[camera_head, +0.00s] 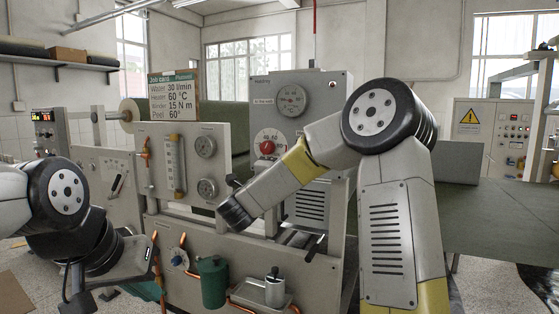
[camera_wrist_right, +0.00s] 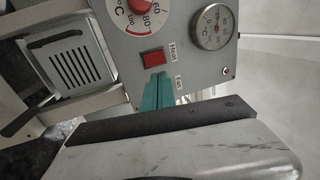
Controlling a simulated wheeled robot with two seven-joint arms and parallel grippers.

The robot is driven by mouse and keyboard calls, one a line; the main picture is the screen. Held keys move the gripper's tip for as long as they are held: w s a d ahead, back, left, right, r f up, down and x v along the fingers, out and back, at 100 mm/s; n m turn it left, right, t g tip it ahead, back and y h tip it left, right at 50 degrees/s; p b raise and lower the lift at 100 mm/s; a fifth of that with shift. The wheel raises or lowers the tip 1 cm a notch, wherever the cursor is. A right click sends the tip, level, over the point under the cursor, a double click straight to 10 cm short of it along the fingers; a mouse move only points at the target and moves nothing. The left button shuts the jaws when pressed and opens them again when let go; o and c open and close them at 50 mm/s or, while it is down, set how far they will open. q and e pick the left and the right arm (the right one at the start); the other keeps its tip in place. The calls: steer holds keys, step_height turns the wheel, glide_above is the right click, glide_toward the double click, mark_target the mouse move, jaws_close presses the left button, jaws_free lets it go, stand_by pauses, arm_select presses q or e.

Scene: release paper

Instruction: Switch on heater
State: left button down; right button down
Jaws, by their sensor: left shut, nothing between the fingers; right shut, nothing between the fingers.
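The heater panel (camera_head: 290,112) is a grey cabinet with a round gauge and a dial with a red knob (camera_head: 267,147). In the right wrist view, a red rectangular switch (camera_wrist_right: 152,58) sits beside the dial, near a label "Heat". I cannot tell its on or off position. My right gripper (camera_wrist_right: 158,90) is shut and empty, its teal fingers close to the switch, near a label "Fan". I cannot tell whether they touch the panel. In the head view my right arm hides the switch. My left gripper (camera_head: 148,289) is shut and empty at lower left, away from the heater.
A job card (camera_head: 173,99) reads heater 60 °C. A panel with gauges and a flow tube (camera_head: 175,163) stands left of the heater. A green canister (camera_head: 212,282) and a metal cup (camera_head: 275,288) are below. A green-topped table (camera_head: 505,215) extends right.

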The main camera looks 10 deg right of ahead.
steer(key=x, duration=1.2)
steer(key=shift+w+d, duration=0.15)
steer(key=shift+w, duration=0.05)
steer(key=shift+r, duration=0.1)
steer(key=shift+w+d, duration=0.1)
